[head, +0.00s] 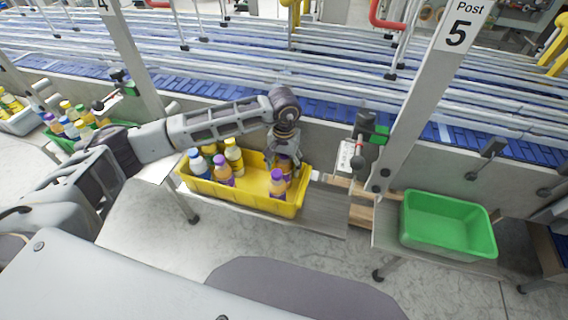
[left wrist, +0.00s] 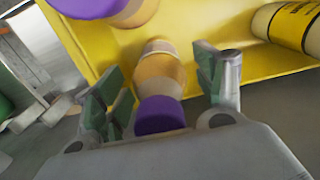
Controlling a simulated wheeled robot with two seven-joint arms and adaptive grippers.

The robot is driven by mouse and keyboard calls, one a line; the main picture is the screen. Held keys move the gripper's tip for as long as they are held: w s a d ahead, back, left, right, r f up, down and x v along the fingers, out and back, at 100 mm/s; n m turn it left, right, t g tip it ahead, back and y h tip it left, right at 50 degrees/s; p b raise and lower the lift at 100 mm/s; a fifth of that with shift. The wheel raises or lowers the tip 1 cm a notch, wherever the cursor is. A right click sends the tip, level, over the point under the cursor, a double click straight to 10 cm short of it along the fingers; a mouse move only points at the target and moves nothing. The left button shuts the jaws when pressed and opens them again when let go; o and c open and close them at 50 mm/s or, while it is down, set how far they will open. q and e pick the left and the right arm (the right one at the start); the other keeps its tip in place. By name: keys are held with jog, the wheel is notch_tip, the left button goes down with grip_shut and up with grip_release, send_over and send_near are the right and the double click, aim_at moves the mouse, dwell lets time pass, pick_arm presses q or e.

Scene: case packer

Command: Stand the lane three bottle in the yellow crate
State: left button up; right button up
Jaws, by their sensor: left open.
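The yellow crate (head: 240,197) stands on a grey bench and holds several upright bottles. Blue-, yellow- and purple-capped bottles (head: 222,170) are grouped at its left end. My left gripper (head: 284,160) reaches down over that right end. In the left wrist view, its green-padded fingers are open on either side of an orange bottle with a purple cap (left wrist: 160,113), with gaps showing beside it. Which bottle is from lane three cannot be told. My right gripper is not in view.
An empty green crate (head: 447,226) stands on a bench at the right. The Post 5 pillar (head: 425,100) rises between the crates. Blue conveyor lanes (head: 330,115) run behind. More filled crates, one green (head: 70,145), stand at the far left.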

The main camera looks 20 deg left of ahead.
pick_arm(q)
notch_tip(320, 180, up, 11)
jog(key=b, duration=0.3)
jog(key=shift+f, duration=0.1)
jog(key=shift+r, duration=0.7)
jog(key=shift+d, duration=0.1)
dwell(0.3)
